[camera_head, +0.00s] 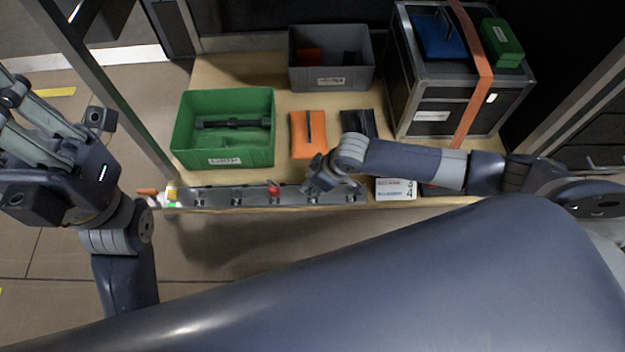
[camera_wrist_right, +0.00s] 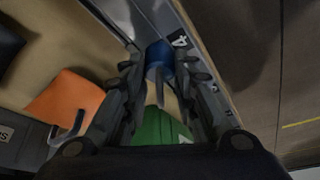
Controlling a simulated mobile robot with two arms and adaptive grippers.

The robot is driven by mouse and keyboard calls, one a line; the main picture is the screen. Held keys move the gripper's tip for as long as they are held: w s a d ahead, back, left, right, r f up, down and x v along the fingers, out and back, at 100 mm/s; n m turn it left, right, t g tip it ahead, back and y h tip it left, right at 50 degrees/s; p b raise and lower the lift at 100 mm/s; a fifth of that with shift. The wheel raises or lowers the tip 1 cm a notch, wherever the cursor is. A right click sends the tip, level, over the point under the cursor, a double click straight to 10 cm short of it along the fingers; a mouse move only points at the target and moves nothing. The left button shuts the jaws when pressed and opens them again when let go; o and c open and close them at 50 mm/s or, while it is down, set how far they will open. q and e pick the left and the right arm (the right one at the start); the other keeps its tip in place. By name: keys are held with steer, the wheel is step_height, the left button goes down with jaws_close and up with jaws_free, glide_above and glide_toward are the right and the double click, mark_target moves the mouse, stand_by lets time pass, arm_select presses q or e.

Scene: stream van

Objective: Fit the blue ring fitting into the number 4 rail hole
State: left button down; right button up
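The blue ring fitting (camera_wrist_right: 160,58) is between the fingertips of my right gripper (camera_wrist_right: 160,72) in the right wrist view. The fingers close in on it from both sides. It is over or against the rail (camera_wrist_right: 152,22), beside the label 4 (camera_wrist_right: 180,41); I cannot tell whether it is in the hole. In the head view my right gripper (camera_head: 317,180) is low over the rail (camera_head: 222,196) and hides the fitting. My left gripper (camera_head: 40,125) is at the far left, away from the bench; its fingertips are not clear.
A red piece (camera_head: 274,189) sits on the rail. Behind are a green bin (camera_head: 188,152), an orange pouch (camera_head: 300,145), a grey bin (camera_head: 305,78) and a black case (camera_head: 420,100). A white labelled box (camera_head: 396,189) is right of the rail.

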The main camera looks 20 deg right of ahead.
steer(key=o, duration=0.4)
steer(key=shift+r, duration=0.1)
steer(key=v, duration=1.2)
